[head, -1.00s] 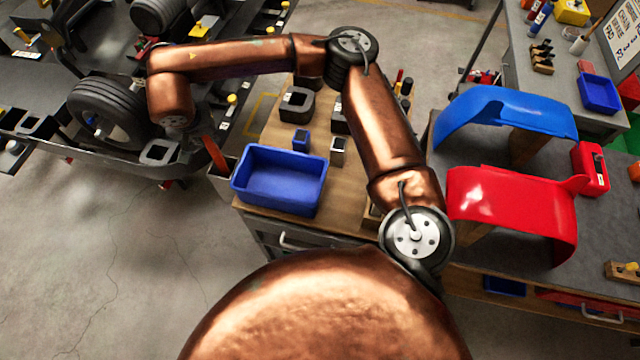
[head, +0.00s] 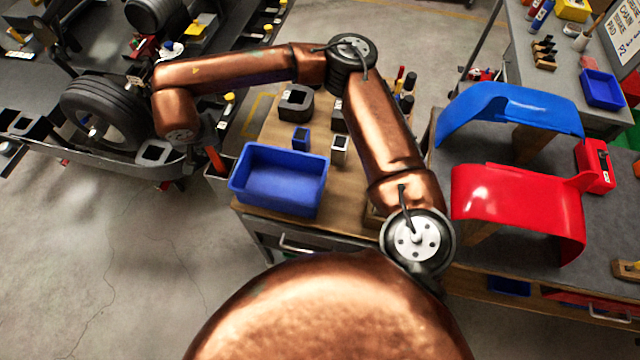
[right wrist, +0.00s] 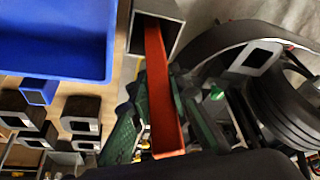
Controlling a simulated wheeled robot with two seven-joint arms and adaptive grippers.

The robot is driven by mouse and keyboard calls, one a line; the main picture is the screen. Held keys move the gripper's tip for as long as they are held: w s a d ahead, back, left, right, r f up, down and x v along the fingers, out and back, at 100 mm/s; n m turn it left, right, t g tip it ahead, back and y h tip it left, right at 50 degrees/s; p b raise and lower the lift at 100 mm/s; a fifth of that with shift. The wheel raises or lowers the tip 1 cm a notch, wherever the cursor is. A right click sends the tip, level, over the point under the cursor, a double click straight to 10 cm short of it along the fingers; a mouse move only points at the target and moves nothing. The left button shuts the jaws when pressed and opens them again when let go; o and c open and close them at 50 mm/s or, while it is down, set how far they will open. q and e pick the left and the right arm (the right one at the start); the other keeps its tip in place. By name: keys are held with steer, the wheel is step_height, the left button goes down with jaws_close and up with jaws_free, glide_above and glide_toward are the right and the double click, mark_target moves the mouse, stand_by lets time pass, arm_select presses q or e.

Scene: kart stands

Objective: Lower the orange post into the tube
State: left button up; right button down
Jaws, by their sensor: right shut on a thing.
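My right gripper (right wrist: 158,100) is shut on the orange post (right wrist: 165,110), with its green fingers on both sides. The post's far end overlaps the dark mouth of a grey square tube (right wrist: 137,32) at the top of the right wrist view; how deep it reaches, I cannot tell. In the head view the orange post (head: 215,157) shows as a short tilted piece beside my wrist, over the open grey tube (head: 228,167) left of the blue bin. My wrist hides the fingers there. My left gripper is not in view.
A blue bin (head: 235,190) stands close to the right of the tube on the wooden bench. The kart frame with a black tyre (head: 98,115) is to the left. Red (head: 520,195) and blue (head: 510,105) fenders lie on the right bench. Bare floor lies at lower left.

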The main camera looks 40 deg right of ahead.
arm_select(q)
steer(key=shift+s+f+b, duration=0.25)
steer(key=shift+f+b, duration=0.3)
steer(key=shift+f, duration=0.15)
arm_select(e)
steer(key=shift+f, duration=1.25)
arm_select(q)
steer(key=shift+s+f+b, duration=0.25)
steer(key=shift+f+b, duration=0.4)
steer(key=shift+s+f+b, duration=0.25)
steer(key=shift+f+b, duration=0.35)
steer(key=shift+b, duration=0.05)
arm_select(e)
steer(key=shift+f, duration=2.5)
steer(key=c, duration=1.7)
jaws_free()
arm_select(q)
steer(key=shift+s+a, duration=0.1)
arm_select(e)
glide_toward(217, 162)
steer(key=shift+f, duration=0.1)
